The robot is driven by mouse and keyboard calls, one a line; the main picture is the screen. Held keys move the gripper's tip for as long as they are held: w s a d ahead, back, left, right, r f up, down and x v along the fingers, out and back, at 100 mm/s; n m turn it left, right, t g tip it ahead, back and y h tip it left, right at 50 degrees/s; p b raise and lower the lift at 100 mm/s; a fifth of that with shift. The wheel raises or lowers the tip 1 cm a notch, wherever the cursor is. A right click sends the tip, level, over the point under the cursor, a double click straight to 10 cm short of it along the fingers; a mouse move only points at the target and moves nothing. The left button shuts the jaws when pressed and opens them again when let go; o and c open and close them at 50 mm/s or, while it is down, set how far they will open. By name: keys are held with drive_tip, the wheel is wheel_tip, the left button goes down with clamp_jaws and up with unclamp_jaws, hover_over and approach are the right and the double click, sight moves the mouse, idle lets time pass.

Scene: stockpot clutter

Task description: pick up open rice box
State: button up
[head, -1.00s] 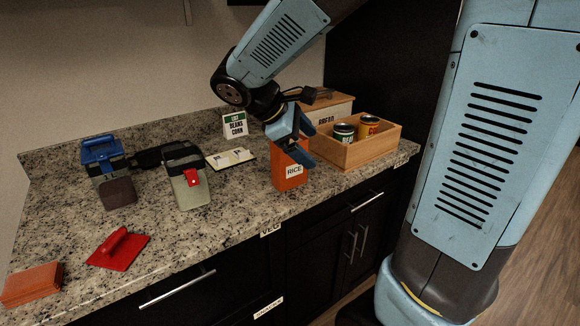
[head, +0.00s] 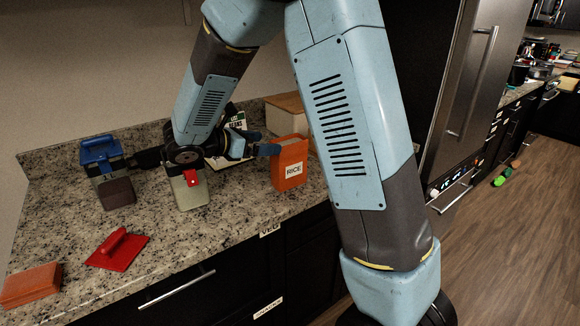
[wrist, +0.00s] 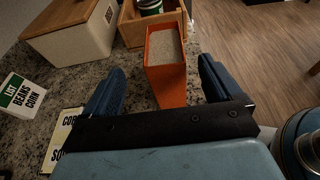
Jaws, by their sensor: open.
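The open rice box (head: 289,165) is orange with a white RICE label and stands upright on the granite counter in the head view. In the wrist view the rice box (wrist: 165,62) shows its open top with pale grain inside. My gripper (head: 263,142) is at the left side of the box, low and roughly level, pointing at it. In the wrist view my gripper (wrist: 165,82) is open, with one blue finger on each side of the box's near end. A gap shows between each finger and the box, and nothing is held.
A cream bin with a wooden lid (wrist: 72,30) and a wooden crate with a can (wrist: 150,22) stand behind the box. A list card (wrist: 20,95) is at left. Left on the counter are a grey container with a red clip (head: 190,190), a blue-handled container (head: 105,170) and a red scraper (head: 118,248).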

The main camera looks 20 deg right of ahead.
sight(288, 142)
drive_tip(key=x, duration=0.7)
drive_tip(key=shift+s+d+r, duration=0.15)
drive_tip(key=shift+d+r, duration=0.05)
drive_tip(key=shift+d, duration=0.4)
drive_tip(key=shift+d+f, duration=0.2)
drive_tip(key=shift+d, duration=0.25)
clamp_jaws()
